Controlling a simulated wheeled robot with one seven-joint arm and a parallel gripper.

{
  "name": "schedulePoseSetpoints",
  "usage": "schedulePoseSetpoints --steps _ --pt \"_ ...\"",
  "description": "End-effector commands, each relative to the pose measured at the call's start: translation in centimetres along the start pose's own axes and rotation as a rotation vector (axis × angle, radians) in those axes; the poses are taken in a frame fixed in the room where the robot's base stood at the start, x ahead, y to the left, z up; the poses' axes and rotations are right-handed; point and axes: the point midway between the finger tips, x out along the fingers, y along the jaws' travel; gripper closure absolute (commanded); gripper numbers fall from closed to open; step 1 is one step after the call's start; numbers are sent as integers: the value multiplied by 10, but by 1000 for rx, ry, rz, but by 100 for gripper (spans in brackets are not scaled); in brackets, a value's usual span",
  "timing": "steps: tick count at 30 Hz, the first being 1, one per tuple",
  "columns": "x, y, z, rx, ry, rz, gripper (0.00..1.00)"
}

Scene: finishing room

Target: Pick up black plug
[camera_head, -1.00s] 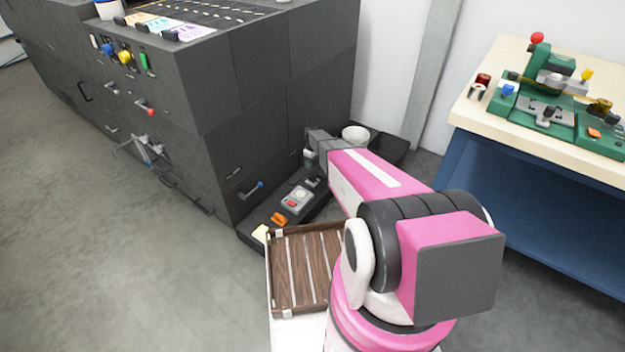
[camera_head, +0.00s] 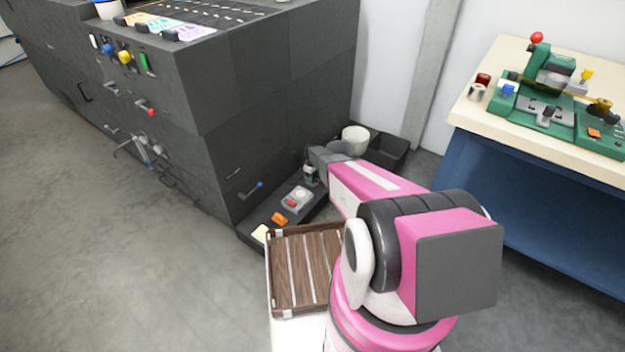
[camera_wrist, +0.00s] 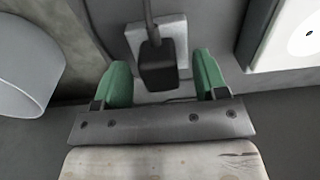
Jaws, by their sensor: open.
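The black plug (camera_wrist: 157,67) shows in the wrist view, set against a pale socket plate (camera_wrist: 172,32), with a dark cord running up from it. My gripper (camera_wrist: 163,82) is open, with one green finger on each side of the plug and a visible gap to each. I cannot tell how near the fingers are in depth. In the head view my gripper (camera_head: 310,172) is low beside the dark machine, and the plug cannot be made out there.
A white bucket (camera_head: 355,138) and a dark bin (camera_head: 388,150) stand behind my arm. A low dark ledge (camera_head: 262,212) holds small devices. A slatted brown tray (camera_head: 305,268) is in front. A workbench (camera_head: 470,112) with a green machine is at right.

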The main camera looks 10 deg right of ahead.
Motion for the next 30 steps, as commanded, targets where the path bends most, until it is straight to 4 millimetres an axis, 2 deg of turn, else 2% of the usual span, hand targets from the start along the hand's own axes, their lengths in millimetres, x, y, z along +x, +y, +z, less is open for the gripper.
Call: schedulePoseSetpoints --steps 5,6,10,11,23,30 --pt "1 0 0 0 0 0 34" --pt "1 0 0 0 0 0 37" --pt "0 0 0 0 0 0 80" --pt "0 0 0 0 0 0 85" --pt "-3 0 0 0 0 0 85" --pt "-26 -1 1 0 0 0 85"
